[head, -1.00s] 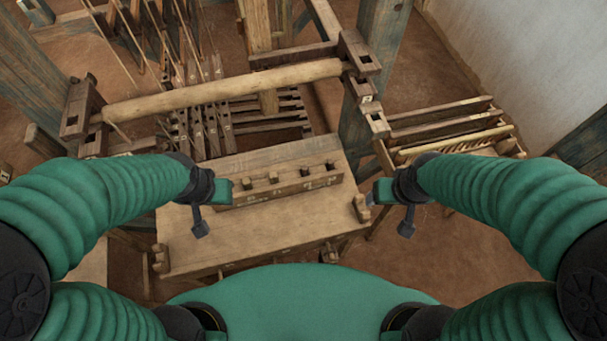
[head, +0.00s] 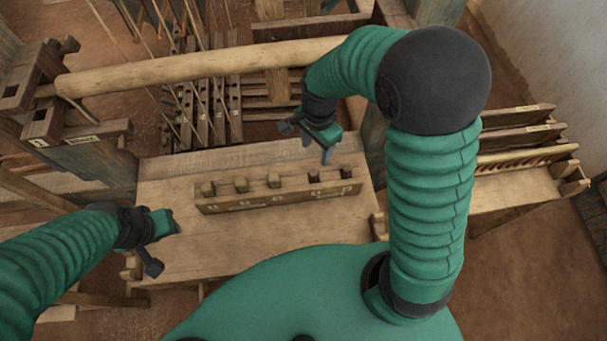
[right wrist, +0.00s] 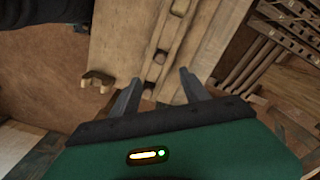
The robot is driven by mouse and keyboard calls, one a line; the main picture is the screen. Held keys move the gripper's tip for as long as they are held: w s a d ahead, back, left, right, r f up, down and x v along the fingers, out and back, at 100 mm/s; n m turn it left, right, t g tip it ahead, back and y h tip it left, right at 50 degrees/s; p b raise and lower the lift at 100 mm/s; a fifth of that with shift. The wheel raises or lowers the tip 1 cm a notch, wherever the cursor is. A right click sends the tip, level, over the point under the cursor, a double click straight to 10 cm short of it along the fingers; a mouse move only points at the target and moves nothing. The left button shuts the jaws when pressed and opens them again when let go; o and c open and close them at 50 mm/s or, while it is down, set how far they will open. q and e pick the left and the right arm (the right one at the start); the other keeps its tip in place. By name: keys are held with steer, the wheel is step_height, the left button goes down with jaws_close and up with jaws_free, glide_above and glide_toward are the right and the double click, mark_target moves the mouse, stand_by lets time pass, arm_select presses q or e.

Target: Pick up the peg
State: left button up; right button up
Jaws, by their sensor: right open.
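I cannot tell which one is meant. My right gripper (head: 317,150) is open and empty, above the table just behind the row's right part. In the right wrist view its two fingers (right wrist: 160,88) are apart, with the block (right wrist: 165,40) running up between them. My left gripper (head: 157,245) is over the table's left front; its jaw opening is unclear.
A round wooden beam (head: 200,70) crosses behind the table (head: 235,235), with loom shafts and cords beyond it. A slatted rack (head: 520,145) stands at the right. The table top in front of the block is clear.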

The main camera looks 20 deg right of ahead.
glide_above(314, 172)
steer(key=s, duration=0.1)
steer(key=f, duration=0.6)
steer(key=shift+a+f, duration=0.3)
steer(key=shift+a, duration=0.05)
steer(key=f, duration=0.5)
steer(key=d+f, duration=0.1)
steer(key=f, duration=0.2)
steer(key=shift+w+d, duration=0.1)
steer(key=shift+w, duration=0.2)
steer(key=shift+w+f, duration=0.15)
steer(key=shift+f, duration=0.2)
steer(key=shift+a, duration=0.35)
steer(key=c, duration=0.4)
steer(key=shift+d, duration=0.15)
jaws_close()
